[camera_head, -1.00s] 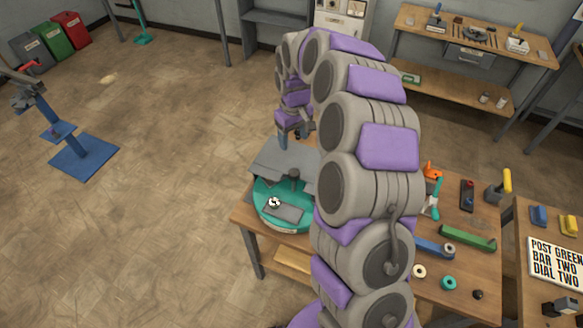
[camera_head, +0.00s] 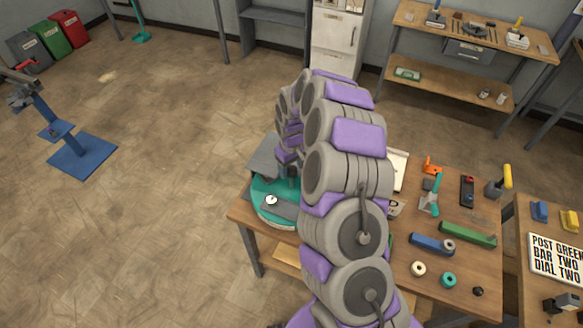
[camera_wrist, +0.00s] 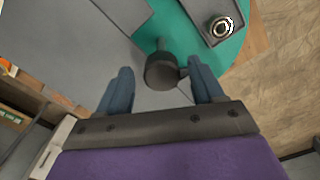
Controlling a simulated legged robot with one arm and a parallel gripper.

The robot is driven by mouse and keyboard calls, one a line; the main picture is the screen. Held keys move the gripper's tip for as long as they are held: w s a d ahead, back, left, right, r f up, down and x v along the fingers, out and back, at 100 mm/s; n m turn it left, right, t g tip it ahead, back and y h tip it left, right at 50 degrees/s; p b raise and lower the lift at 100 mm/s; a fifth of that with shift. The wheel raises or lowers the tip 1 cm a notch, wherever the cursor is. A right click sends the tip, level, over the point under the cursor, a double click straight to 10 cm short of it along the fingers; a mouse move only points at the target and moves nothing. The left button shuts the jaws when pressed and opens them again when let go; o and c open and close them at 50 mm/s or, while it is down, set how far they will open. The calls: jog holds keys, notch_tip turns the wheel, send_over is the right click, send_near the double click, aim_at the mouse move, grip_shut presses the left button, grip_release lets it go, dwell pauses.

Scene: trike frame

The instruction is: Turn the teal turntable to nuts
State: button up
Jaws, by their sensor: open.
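The teal turntable (camera_head: 262,213) sits on the left end of the wooden workbench, partly hidden by my arm. A grey plate with a small round silver-and-black piece (camera_head: 271,200) lies on it. In the wrist view the teal surface (camera_wrist: 180,32) fills the top middle, with the round piece (camera_wrist: 222,27) at the upper right. A dark upright knob (camera_wrist: 162,70) stands between the fingers of my gripper (camera_wrist: 160,88). The gripper is open, with one blue-grey finger on each side of the knob. The right finger is very close to it; contact is unclear. No "nuts" label is readable.
A grey cover (camera_head: 264,158) sits over the turntable's far side. Right of my arm, the bench holds a blue bar (camera_head: 432,244), a green bar (camera_head: 468,234), rings and an orange clamp (camera_head: 431,166). A sign (camera_head: 558,258) stands on the right table.

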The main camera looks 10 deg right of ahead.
jog(key=shift+f, duration=0.25)
jog(key=shift+a, duration=0.15)
jog(key=shift+c, duration=1.4)
grip_shut()
